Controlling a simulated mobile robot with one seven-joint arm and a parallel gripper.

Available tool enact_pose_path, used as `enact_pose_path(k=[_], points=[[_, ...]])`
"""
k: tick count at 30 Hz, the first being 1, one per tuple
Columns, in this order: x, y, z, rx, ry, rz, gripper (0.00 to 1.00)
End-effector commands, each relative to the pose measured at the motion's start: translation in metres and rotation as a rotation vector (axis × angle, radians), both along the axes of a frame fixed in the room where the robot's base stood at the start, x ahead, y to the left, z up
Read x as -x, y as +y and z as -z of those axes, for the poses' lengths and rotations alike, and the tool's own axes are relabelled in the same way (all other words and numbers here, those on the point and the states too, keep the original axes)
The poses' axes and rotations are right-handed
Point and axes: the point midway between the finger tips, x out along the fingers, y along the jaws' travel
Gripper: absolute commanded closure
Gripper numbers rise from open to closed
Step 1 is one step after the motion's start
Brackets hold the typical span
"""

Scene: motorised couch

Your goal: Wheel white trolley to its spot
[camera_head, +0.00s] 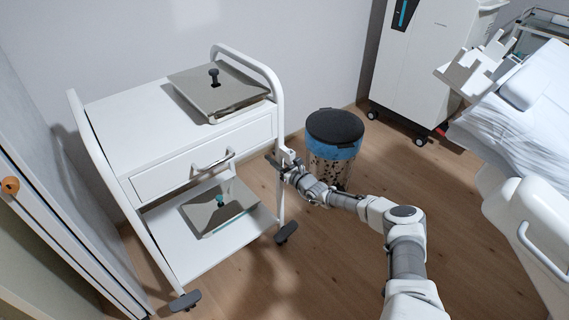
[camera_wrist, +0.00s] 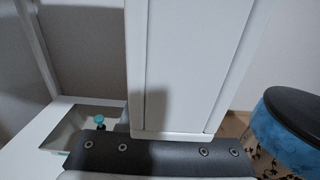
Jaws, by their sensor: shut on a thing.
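The white trolley (camera_head: 120,137) stands at the left in the head view, close to the wall. It has a drawer with a metal handle, a lower shelf, a tubular rail at each end and dark-tyred castors. A lidded metal box (camera_head: 205,92) sits on its top, and another (camera_head: 217,212) on the lower shelf. My gripper (camera_head: 283,160) is shut on the trolley's right front side, at about drawer height. In the wrist view the white trolley body (camera_wrist: 190,65) fills the middle, close against the dark gripper edge. The fingertips' exact contact is hidden.
A patterned bin with a dark lid (camera_head: 335,127) stands just right of the trolley. A white wheeled cabinet (camera_head: 425,60) is at the back, and a bed or couch (camera_head: 525,130) at the right. A door with an orange knob (camera_head: 10,186) borders the left. Wooden floor (camera_head: 330,270) is clear in front.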

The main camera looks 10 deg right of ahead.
Motion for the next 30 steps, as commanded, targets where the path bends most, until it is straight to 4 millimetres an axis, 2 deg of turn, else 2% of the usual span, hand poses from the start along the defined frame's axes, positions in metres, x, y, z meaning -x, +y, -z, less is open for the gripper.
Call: enact_pose_path(k=[15, 16, 20, 30], points=[[-0.0048, 0.0065, -0.0013, -0.001, 0.000, 0.000, 1.00], [-0.0048, 0.0065, -0.0014, -0.001, 0.000, 0.000, 0.63], [-0.0046, 0.0061, -0.0009, -0.001, -0.001, 0.000, 0.40], [-0.0028, 0.0039, -0.0006, 0.000, 0.000, 0.001, 0.39]])
